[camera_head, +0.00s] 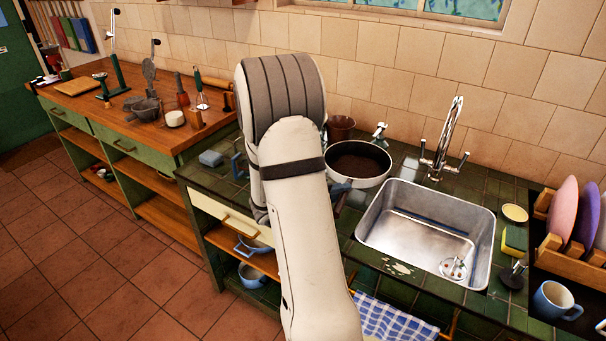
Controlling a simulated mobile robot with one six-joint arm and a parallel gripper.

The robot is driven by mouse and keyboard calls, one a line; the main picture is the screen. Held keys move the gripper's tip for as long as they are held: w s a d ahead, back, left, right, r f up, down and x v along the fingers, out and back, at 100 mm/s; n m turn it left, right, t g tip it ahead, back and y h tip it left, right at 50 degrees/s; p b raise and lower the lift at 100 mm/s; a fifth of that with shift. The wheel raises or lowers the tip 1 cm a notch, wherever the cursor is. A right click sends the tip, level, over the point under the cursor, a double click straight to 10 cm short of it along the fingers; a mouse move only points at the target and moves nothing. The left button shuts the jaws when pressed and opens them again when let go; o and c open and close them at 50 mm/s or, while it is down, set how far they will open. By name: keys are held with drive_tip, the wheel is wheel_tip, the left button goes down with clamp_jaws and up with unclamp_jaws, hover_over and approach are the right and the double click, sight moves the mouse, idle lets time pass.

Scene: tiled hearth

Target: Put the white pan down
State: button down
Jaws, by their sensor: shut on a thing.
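The white pan (372,181), with a dark inside, is upright just left of the sink, over the green tiled counter (408,268). I cannot tell whether its base touches the tiles. My arm comes up from the bottom and bends down behind itself, hiding much of my gripper (341,193). The exact grip and most of the handle are hidden behind my arm.
The steel sink (428,230) and tap (442,145) are close on the right. A brown pot (340,128) stands behind the pan, by the wall. A dish rack (574,246) and mug (556,300) are far right.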

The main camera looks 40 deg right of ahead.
drive_tip(key=w+a+n+t+p, duration=0.3)
drive_tip(key=w+p, duration=0.4)
drive_tip(key=w, duration=0.7)
drive_tip(key=shift+m, duration=0.5)
drive_tip(key=shift+w+a+f+p, duration=0.25)
drive_tip(key=shift+f+p, duration=0.35)
drive_tip(key=shift+f, duration=1.05)
drive_tip(key=shift+w+a+f+p, duration=0.1)
drive_tip(key=shift+a+f+p, duration=0.35)
drive_tip(key=shift+f, duration=1.15)
drive_tip(key=shift+w+a+f+p, duration=0.2)
drive_tip(key=shift+f+p, duration=0.5)
drive_tip(key=shift+f, duration=1.1)
drive_tip(key=c, duration=1.3)
unclamp_jaws()
drive_tip(key=shift+s, duration=0.1)
